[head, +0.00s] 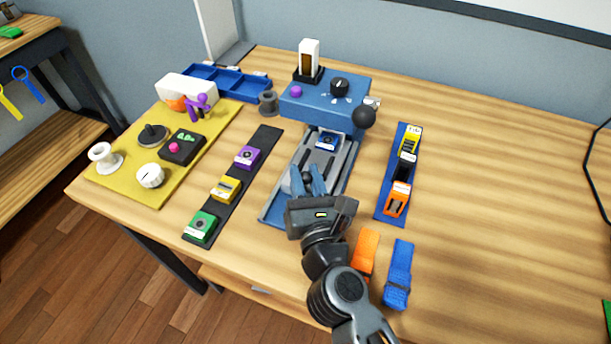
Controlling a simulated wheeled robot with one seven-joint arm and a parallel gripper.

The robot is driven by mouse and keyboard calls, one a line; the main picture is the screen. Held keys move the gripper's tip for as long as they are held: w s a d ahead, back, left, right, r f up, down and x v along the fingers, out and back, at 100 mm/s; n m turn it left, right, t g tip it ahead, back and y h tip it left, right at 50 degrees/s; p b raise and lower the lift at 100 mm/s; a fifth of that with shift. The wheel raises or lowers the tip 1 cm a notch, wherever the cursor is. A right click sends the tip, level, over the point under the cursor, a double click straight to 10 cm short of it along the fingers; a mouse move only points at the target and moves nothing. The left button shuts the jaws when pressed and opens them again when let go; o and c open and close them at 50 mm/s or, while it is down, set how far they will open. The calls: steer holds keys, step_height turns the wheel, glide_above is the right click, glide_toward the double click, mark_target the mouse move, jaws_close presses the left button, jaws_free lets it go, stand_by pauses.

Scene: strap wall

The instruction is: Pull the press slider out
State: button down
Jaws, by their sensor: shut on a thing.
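The press (325,102) is a blue box at the back middle of the table, with a black dial, a purple button and a dark ball knob on its right side. My arm covers the front right end of the rail base (273,214).
A dark strip (236,170) with purple, yellow and green blocks lies left of the rails. A blue strip (384,205) with several pieces lies right. Orange (366,250) and blue (399,270) straps lie near my arm. The table's right side is clear.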

stand_by(0.3)
steer(key=s+a, duration=0.1)
steer(key=s, duration=0.2)
steer(key=s+a+b, duration=0.1)
steer(key=s, duration=0.2)
steer(key=s+a+b, duration=0.1)
steer(key=s, duration=0.3)
steer(key=shift+a+f, duration=0.15)
steer(key=shift+a, duration=0.15)
steer(key=shift+s+a, duration=0.2)
steer(key=shift+s, duration=0.2)
steer(key=c, duration=1)
jaws_free()
steer(key=shift+o, duration=0.2)
steer(key=shift+s, duration=0.1)
steer(key=b+v, duration=0.2)
steer(key=v, duration=0.4)
steer(key=shift+s, duration=0.2)
steer(key=shift+s+d, duration=0.2)
steer(key=shift+s, duration=0.45)
